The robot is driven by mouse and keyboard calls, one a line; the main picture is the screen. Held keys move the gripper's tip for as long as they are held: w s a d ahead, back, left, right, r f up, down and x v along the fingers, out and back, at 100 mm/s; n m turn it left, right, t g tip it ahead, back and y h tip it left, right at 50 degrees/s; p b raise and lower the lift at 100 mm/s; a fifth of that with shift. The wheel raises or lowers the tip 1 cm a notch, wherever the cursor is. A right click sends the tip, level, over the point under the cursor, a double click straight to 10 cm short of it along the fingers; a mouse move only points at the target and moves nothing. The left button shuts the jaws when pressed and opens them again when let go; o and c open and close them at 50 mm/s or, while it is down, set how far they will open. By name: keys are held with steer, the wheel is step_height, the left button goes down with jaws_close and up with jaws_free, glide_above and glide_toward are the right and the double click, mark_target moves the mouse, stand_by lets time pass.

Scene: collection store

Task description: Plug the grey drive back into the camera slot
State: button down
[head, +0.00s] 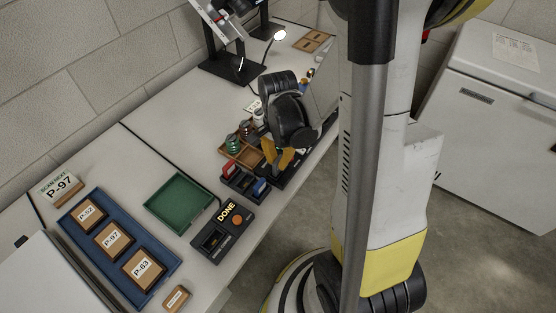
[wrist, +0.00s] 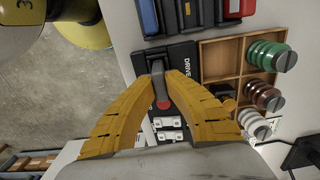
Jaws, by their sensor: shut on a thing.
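In the wrist view, my gripper (wrist: 164,76) has its two yellow fingers closed around a small dark grey piece, the grey drive (wrist: 157,61), at their tips. The drive is over or in a black unit (wrist: 182,57) lettered "DRIVE"; whether it is seated or raised I cannot tell. A red round spot (wrist: 164,104) shows between the fingers. A black holder (wrist: 168,17) beyond the tips has a red drive (wrist: 240,8) and a blue drive (wrist: 190,12). In the head view, my gripper (head: 275,165) points down at the black unit; its tips hide the drive. I cannot identify the camera slot.
In the head view, a black DONE box (head: 214,248) with an orange button, a green tray (head: 180,204) and a blue tray (head: 155,262) of labelled boxes lie farther left.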

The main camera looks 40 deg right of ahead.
mark_target(278, 160)
steer(key=shift+f+b, duration=0.55)
steer(key=shift+f, duration=0.05)
stand_by(0.3)
steer(key=c, duration=1.9)
jaws_free()
steer(key=shift+o, duration=0.3)
step_height(278, 160, up, 11)
steer(key=p, duration=0.9)
